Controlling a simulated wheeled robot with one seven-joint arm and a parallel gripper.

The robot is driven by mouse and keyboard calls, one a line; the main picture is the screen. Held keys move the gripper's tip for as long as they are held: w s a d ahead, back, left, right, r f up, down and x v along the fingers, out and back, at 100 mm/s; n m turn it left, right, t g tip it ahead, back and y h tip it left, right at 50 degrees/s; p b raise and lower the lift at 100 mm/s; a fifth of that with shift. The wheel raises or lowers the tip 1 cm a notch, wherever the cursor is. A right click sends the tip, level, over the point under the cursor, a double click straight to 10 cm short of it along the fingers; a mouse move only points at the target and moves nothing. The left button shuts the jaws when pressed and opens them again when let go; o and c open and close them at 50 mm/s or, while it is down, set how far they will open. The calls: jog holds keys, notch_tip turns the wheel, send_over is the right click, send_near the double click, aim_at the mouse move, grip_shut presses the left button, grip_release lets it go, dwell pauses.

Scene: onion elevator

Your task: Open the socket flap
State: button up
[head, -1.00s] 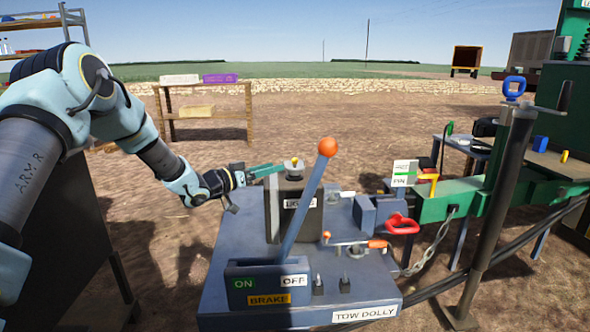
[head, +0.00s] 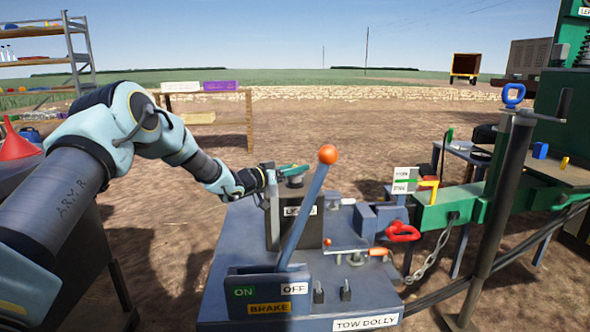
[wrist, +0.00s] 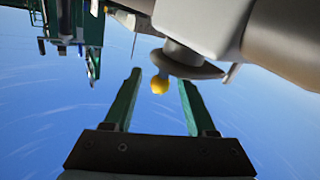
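A grey round cap (head: 294,182), which looks like the socket flap, sits on top of the dark upright box (head: 317,230) on the tow dolly. In the wrist view the grey flap (wrist: 190,66) has a small yellow knob (wrist: 159,85) beside it. My gripper (head: 292,169) is at the top of this box, its green fingers reaching over the cap. The wrist view shows my gripper (wrist: 160,78) open, with the knob showing in the gap between its fingers. I cannot tell whether either finger touches it. In the head view the knob is hidden.
The brake lever with an orange ball (head: 328,154) rises close in front of the box. A red handle (head: 402,232) and an orange-tipped lever (head: 377,250) are to the right. A green tow bar (head: 450,207) lies beyond. A chain (head: 428,258) hangs there.

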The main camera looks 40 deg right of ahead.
grip_shut()
dwell(1.2)
